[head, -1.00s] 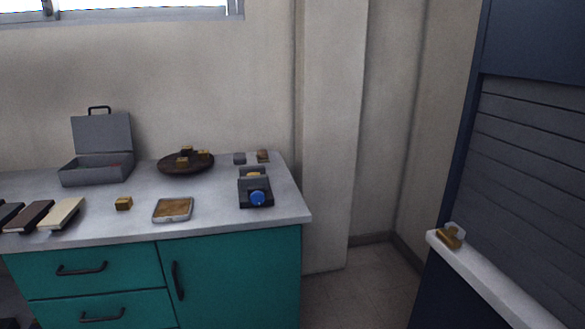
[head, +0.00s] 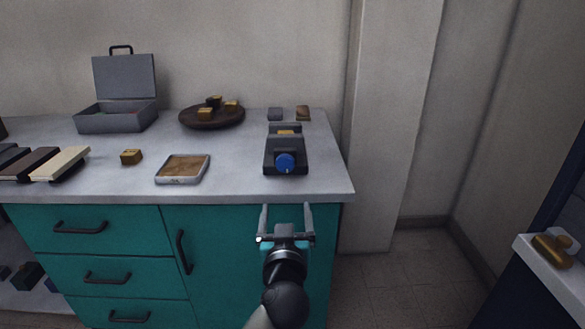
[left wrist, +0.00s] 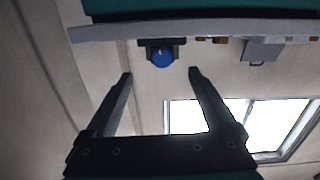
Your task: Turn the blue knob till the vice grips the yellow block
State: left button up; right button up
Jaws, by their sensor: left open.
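The blue knob (head: 285,162) is on the front of the dark grey vice (head: 270,155), near the right end of the counter. The yellow block (head: 286,132) shows between the vice's jaws; I cannot tell whether the jaws touch it. My left gripper (head: 286,210) is open and empty, in front of the counter edge and below the knob in the head view. In the left wrist view the blue knob (left wrist: 162,58) shows beyond and between the open fingertips (left wrist: 160,73), apart from them. My right gripper is not in view.
The counter (head: 235,188) has a front edge between my gripper and the vice. A framed tray (head: 182,168), a small yellow cube (head: 131,157), a brown dish (head: 212,118) with several cubes and an open grey case (head: 117,118) stand left of the vice.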

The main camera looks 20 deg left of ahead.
aim_at(285, 165)
pick_arm(q)
jog(key=shift+n+t, duration=0.3)
jog(key=b+x, duration=0.1)
jog(key=x, duration=0.3)
jog(key=r+b+x, duration=0.1)
jog(key=x, duration=0.4)
jog(key=r+b+x, duration=0.1)
jog(key=x, duration=0.3)
jog(key=shift+w+a, duration=0.15)
jog(key=shift+a, duration=0.15)
jog(key=shift+b+x, duration=0.55)
jog(key=shift+x, duration=0.45)
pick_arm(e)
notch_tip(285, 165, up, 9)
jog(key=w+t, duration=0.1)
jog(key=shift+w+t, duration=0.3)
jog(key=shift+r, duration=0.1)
pick_arm(q)
jog(key=c, duration=1.4)
jog(key=shift+o, duration=0.2)
